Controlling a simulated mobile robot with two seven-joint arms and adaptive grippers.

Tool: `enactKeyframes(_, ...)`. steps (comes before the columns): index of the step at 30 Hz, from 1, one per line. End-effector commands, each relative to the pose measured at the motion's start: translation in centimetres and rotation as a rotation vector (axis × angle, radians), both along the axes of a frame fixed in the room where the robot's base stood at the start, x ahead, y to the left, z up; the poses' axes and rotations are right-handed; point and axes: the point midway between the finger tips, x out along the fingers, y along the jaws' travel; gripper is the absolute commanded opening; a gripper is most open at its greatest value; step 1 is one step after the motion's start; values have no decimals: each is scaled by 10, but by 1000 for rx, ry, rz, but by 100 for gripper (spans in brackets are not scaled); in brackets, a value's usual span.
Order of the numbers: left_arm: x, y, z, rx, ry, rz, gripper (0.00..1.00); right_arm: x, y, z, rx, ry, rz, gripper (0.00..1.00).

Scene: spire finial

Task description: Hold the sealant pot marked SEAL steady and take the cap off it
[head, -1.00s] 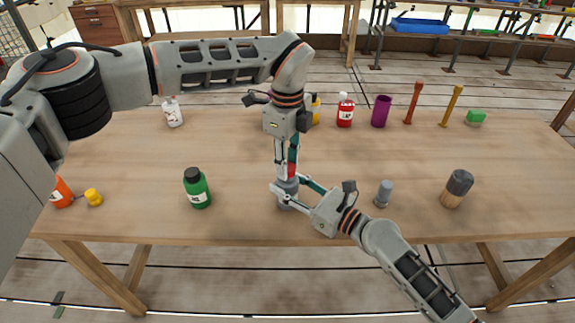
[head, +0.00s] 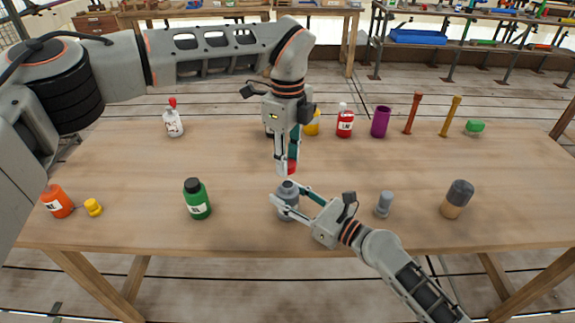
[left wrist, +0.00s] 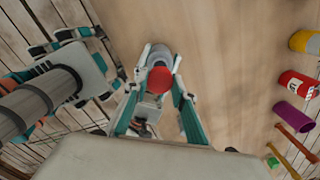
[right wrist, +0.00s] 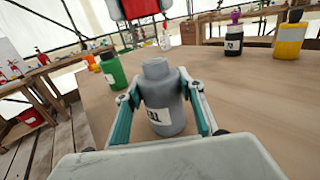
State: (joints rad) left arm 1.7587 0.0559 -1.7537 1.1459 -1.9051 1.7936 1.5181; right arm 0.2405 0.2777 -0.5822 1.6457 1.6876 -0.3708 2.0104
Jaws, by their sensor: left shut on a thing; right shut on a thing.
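The grey sealant pot (head: 288,209) stands upright near the front middle of the table, its open-looking neck uncovered. Its white label shows in the right wrist view (right wrist: 158,116) but is only partly legible. My right gripper (head: 285,202) is shut around the pot's body from the front right. My left gripper (head: 287,166) points down above the pot, shut on the red cap (head: 291,168). A gap shows between cap and neck in the right wrist view. In the left wrist view the red cap (left wrist: 160,80) sits between the fingertips, partly covering the pot (left wrist: 158,56).
A green bottle (head: 197,200) stands left of the pot. A small grey piece (head: 384,204) and a grey-topped wooden cylinder (head: 457,199) stand to the right. An orange bottle (head: 57,202) and yellow cap (head: 93,207) are far left. A red bottle (head: 345,123) and purple cup (head: 380,122) stand behind.

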Motion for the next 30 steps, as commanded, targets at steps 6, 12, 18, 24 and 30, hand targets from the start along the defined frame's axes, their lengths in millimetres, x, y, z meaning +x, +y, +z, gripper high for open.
enactKeyframes(6,0,0,-1,0,0,0,0,0,0,0,1,-1,0,58)
enactKeyframes(12,0,0,-1,0,0,0,0,0,0,0,1,-1,0,58)
enactKeyframes(18,0,0,-1,1,1,0,0,-3,-4,0,-1,-1,-1,58)
enactKeyframes(24,0,0,-1,0,0,0,0,-21,-27,-1,-3,0,-1,58)
enactKeyframes(30,0,0,-1,0,0,0,0,-48,-59,-1,-1,2,0,58)
